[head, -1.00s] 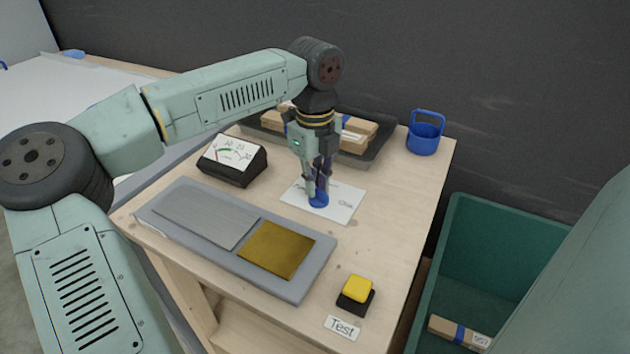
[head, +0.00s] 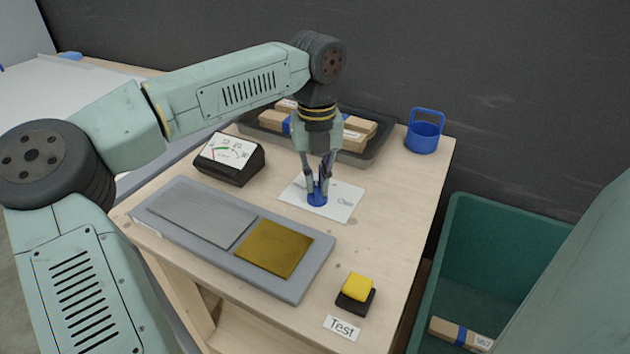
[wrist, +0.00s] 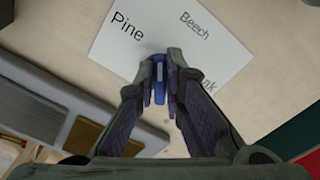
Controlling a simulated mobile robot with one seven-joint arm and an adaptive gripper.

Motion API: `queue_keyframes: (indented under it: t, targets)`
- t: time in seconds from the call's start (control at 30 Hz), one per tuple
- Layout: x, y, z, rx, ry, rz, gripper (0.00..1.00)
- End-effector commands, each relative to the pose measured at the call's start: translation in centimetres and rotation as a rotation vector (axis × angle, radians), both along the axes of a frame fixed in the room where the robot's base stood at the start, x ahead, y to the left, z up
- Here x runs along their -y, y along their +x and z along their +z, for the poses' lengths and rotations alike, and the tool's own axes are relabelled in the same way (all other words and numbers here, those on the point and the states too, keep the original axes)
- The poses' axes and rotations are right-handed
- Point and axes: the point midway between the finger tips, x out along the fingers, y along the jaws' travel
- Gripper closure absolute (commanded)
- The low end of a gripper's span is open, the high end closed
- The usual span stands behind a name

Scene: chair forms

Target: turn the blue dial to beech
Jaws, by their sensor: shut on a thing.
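The blue dial (head: 317,197) sits on a white card (head: 343,205) on the wooden table. My gripper (head: 317,186) points straight down over it, its fingers shut on the dial. In the wrist view the dial's blue grip (wrist: 158,82) stands between the fingertips (wrist: 159,75), with a pale mark on it. The card (wrist: 150,50) there reads "Pine" at upper left and "Beech" at upper right. The grip lies roughly up the picture, between "Pine" and "Beech"; the exact pointing is hard to tell.
A meter (head: 230,158) stands left of the card. A grey board (head: 180,243) with silver and brass plates lies in front. A yellow button (head: 357,287), a tray of wooden parts (head: 372,155), a blue cup (head: 424,133) and a green bin (head: 455,265) are around.

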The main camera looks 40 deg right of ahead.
Motion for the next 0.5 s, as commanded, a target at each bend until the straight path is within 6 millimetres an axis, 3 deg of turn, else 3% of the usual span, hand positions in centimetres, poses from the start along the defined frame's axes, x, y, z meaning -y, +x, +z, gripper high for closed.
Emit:
queue_keyframes:
  t: [0.5]
  targets:
    - [0.35,-0.3,0.06,0.001,-0.001,-0.442,1.0]
